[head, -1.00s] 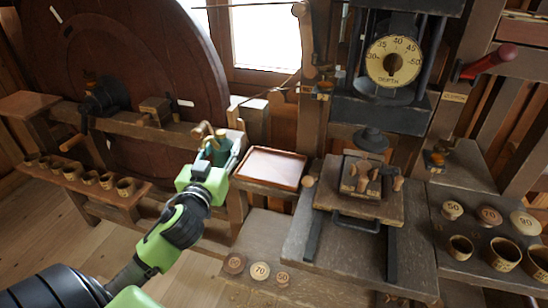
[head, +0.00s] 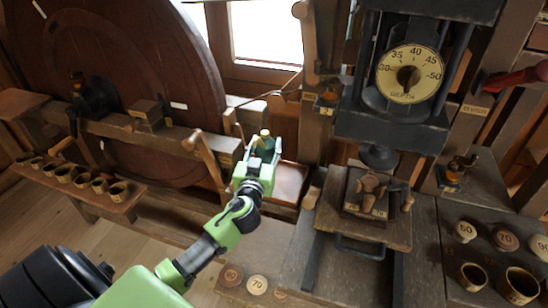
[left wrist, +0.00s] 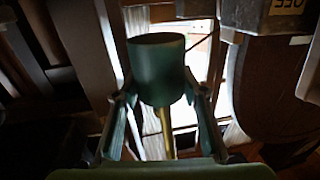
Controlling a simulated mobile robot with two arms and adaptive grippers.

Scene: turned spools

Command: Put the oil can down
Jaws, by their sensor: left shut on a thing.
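My left gripper (head: 258,158) is shut on the oil can (head: 265,146), a small dark green can with brass on top. In the left wrist view the can (left wrist: 157,68) sits between the two fingers of the gripper (left wrist: 158,98), with its brass spout running down the picture. In the head view the can is raised, in front of the left part of a reddish-brown tray (head: 291,184). The gripper and can hide part of the tray. I cannot tell how high the can is above it. My right gripper is not in view.
A wooden lever (head: 205,158) stands just left of the gripper. The press with its depth dial (head: 409,74) and worn wooden block (head: 364,222) is to the right. Numbered discs (head: 257,285) lie on the low bench. Cups (head: 101,185) line a shelf at left.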

